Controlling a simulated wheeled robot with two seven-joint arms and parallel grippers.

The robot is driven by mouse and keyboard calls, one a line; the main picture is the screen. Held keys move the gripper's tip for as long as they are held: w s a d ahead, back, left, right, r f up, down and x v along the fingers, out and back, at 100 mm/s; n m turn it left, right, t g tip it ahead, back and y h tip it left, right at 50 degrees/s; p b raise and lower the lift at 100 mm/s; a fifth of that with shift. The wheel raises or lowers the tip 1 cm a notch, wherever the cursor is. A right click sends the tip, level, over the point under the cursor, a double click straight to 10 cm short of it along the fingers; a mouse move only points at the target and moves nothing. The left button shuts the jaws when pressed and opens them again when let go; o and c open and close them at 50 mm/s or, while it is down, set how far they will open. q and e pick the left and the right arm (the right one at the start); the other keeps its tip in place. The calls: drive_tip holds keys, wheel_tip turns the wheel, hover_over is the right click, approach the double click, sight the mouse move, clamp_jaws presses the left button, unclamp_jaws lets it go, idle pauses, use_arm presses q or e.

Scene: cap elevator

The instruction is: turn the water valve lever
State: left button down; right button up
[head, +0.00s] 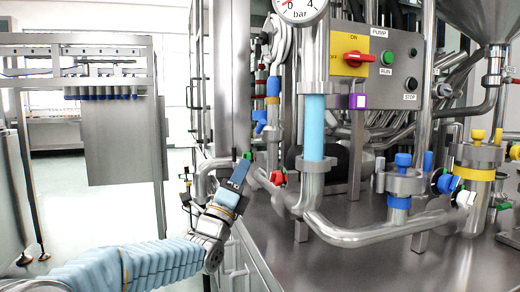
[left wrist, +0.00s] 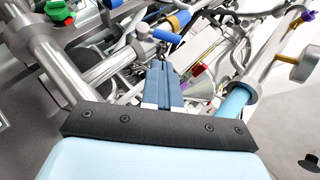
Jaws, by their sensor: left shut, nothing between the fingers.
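My left gripper (head: 240,168) is shut and empty. It points up and right in front of the pipework left of the light blue pipe section. In the left wrist view its closed blue fingers (left wrist: 163,75) point at the pipes. A blue valve lever (head: 260,122) sits on a pipe above and right of the fingertips. A blue handle (left wrist: 165,37) shows just beyond the fingertips in the left wrist view, apparently apart from them. A red lever (head: 278,177) is right of the gripper. I cannot tell for sure which lever is the water valve's. My right gripper is not in view.
A bent steel pipe (head: 350,237) runs low over the steel deck (head: 350,268). A control box (head: 385,65) with a red knob hangs behind. Blue-topped (head: 403,160) and yellow-topped (head: 478,135) fittings stand at right. Open floor (head: 110,215) lies left.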

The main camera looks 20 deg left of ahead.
sight(259, 129)
use_arm(q)
drive_tip(key=w+d+r+m+h+p, duration=0.1)
drive_tip(key=w+d+r+p, duration=0.1)
drive_tip(key=w+r, duration=0.4)
drive_tip(key=shift+w+d+r+m+p, duration=0.25)
drive_tip(key=shift+d+r+m+p, duration=0.15)
drive_tip(key=shift+p, duration=0.35)
